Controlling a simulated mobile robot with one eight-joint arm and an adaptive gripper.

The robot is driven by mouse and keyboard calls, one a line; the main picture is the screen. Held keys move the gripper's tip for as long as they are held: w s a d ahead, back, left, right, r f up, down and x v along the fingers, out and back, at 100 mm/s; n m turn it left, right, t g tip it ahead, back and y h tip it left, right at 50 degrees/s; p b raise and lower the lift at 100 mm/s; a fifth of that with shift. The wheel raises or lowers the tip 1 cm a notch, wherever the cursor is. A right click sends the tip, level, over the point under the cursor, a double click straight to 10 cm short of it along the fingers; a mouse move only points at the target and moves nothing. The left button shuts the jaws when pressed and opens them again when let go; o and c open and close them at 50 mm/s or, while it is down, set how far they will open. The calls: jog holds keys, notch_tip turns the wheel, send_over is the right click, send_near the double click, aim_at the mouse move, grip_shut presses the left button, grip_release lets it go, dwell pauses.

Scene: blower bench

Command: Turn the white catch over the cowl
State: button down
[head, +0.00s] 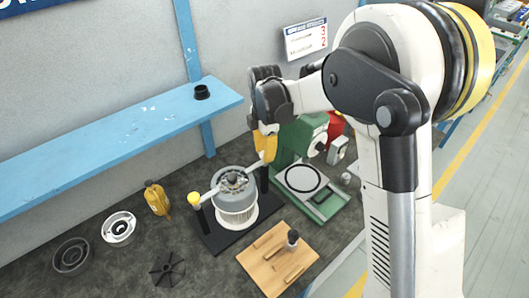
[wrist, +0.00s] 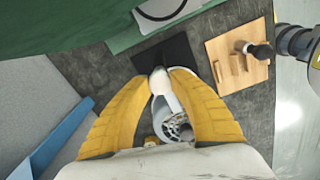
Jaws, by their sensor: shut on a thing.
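The grey blower housing (head: 233,203), with a round cowl on top and a pale ribbed lower part, stands on a black base plate (head: 217,241) between two dark posts. A white catch (head: 254,165) reaches from the cowl's right side up to the yellow fingers of my gripper (head: 265,152). Another white piece with a yellow knob (head: 194,198) lies at the cowl's left. In the wrist view the yellow fingers (wrist: 165,80) are shut on the white catch (wrist: 164,92), one on each side. The fingers partly hide the cowl (wrist: 172,127) below.
A green machine (head: 300,150) stands close behind, right of my gripper. A wooden board (head: 262,262) with pegs lies in front. A yellow bottle (head: 157,198), round parts (head: 119,229) and a black fan wheel (head: 167,269) lie left. A blue shelf (head: 120,140) hangs on the wall.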

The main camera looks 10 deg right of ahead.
jog(key=c, duration=1.1)
grip_release()
notch_tip(320, 180, up, 12)
jog(key=s+d+r+m+t+b, duration=0.1)
jog(key=s+d+m+t+b, duration=0.1)
jog(key=s+d+m, duration=0.3)
jog(key=s+d+r+m+t+b, duration=0.1)
jog(key=s+d+m+t, duration=0.15)
jog(key=s+m, duration=0.4)
jog(key=s+d+f+m+t+b, duration=0.1)
jog(key=s+d+f+m, duration=0.1)
jog(key=s+m, duration=0.3)
jog(key=s+d+f+m+t+b, duration=0.1)
jog(key=s+d+f+m+b, duration=0.1)
jog(key=s+f+m, duration=0.2)
jog(key=s+m, duration=0.1)
jog(key=s, duration=0.2)
jog(key=shift+s+d+f, duration=0.15)
jog(key=shift+s+d, duration=0.1)
jog(key=shift+d, duration=0.05)
